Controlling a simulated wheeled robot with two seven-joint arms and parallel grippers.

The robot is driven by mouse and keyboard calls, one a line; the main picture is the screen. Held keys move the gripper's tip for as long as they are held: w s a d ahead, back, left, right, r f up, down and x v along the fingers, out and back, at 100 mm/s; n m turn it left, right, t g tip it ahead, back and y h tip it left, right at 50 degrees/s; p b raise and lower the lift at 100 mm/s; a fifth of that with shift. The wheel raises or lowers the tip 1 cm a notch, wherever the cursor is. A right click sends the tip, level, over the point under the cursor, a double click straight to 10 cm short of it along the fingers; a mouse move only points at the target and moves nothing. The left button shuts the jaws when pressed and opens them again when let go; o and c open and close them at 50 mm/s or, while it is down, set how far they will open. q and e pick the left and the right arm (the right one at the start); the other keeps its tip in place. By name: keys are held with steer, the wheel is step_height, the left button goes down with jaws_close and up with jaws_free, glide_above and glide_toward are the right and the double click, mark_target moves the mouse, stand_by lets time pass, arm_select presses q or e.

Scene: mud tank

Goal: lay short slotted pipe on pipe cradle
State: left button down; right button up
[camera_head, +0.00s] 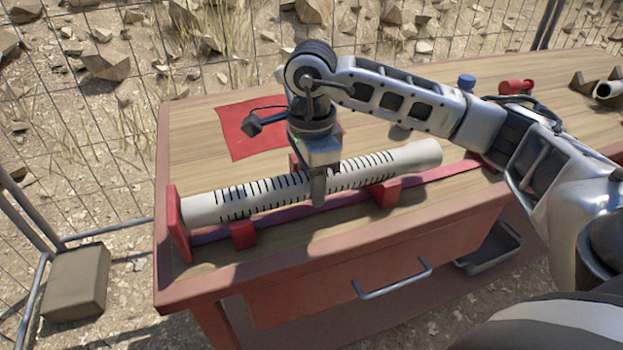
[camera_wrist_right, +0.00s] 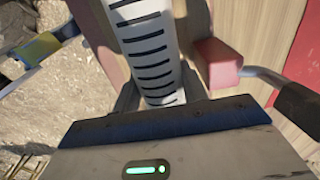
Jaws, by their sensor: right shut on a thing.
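The short slotted pipe (camera_head: 265,192) is cream-white with rows of dark slots. It lies lengthwise along the red pipe cradle (camera_head: 174,226) near the front of the bench, its left end close to the cradle's red end plate. Whether it rests fully on the red supports I cannot tell. My right gripper (camera_head: 318,195) comes down from above and is shut on the pipe near its middle. In the right wrist view the slotted pipe (camera_wrist_right: 150,45) runs up from between the fingers, with a red cradle block (camera_wrist_right: 217,62) beside it. My left gripper is not in view.
The wooden bench (camera_head: 190,120) has a red mat (camera_head: 236,140) behind the pipe. A blue-capped item (camera_head: 466,81), a red fitting (camera_head: 515,87) and another pipe (camera_head: 608,89) in a dark holder stand at the back right. A drawer handle (camera_head: 395,282) juts from the front. Wire fencing is behind.

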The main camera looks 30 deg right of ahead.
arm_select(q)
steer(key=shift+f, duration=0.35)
arm_select(e)
steer(key=shift+f, duration=0.2)
steer(key=o, duration=1.3)
steer(key=shift+r, duration=0.15)
arm_select(q)
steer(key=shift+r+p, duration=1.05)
steer(key=shift+p, duration=0.25)
arm_select(e)
steer(key=shift+r, duration=7.85)
